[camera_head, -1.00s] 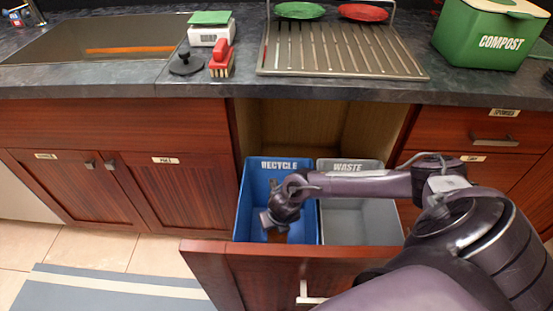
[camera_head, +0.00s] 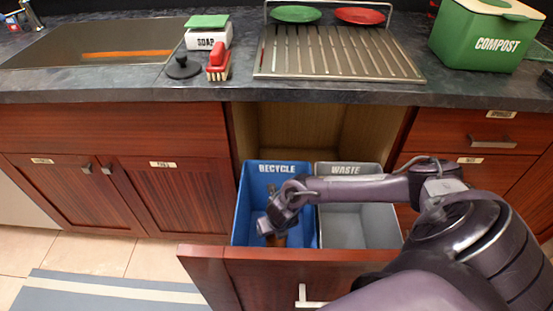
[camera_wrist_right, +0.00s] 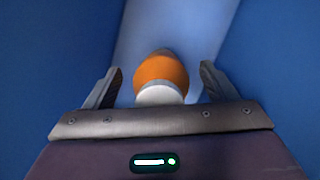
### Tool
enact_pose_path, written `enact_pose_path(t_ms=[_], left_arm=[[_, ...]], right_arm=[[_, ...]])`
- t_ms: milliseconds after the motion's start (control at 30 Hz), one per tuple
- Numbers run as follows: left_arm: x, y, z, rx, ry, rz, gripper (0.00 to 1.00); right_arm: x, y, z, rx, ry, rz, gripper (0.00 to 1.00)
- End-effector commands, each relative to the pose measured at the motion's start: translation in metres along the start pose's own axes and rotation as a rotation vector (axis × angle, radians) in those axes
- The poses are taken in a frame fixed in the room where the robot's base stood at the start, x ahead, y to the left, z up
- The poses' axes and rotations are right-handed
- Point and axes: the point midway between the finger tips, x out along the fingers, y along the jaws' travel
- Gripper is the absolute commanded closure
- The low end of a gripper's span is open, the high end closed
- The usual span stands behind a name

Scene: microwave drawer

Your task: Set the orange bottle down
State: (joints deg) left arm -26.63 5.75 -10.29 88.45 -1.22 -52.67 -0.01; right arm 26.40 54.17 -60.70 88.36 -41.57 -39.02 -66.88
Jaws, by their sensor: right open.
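The orange bottle (camera_wrist_right: 161,76) shows in the right wrist view inside the blue recycle bin, with its white end towards my gripper. My right gripper (camera_wrist_right: 160,85) is open, with one finger on each side of the bottle and a gap on both sides. In the head view my right gripper (camera_head: 270,228) reaches down into the blue recycle bin (camera_head: 242,205), and a small orange-brown patch of the bottle (camera_head: 277,241) shows beneath it. The bottle's lower end is hidden. My left gripper is not in view.
The grey waste bin (camera_head: 360,228) stands right of the recycle bin in the pulled-out drawer (camera_head: 240,268).

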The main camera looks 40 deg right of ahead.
Motion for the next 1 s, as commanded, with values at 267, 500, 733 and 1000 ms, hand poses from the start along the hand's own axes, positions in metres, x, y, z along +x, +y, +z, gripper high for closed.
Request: enact_pose_path(t_ms=[267, 500, 733, 1000], left_arm=[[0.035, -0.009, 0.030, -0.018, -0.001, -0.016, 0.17], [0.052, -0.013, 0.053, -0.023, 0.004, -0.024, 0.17], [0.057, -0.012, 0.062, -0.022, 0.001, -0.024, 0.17], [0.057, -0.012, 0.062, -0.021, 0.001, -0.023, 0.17]], right_arm=[[-0.056, 0.000, 0.002, -0.002, -0.003, 0.001, 0.21], [-0.100, 0.000, 0.002, -0.001, -0.003, 0.001, 0.21], [-0.116, 0.000, 0.000, 0.000, -0.001, -0.001, 0.21], [-0.116, 0.000, 0.000, 0.001, -0.001, 0.000, 0.21]])
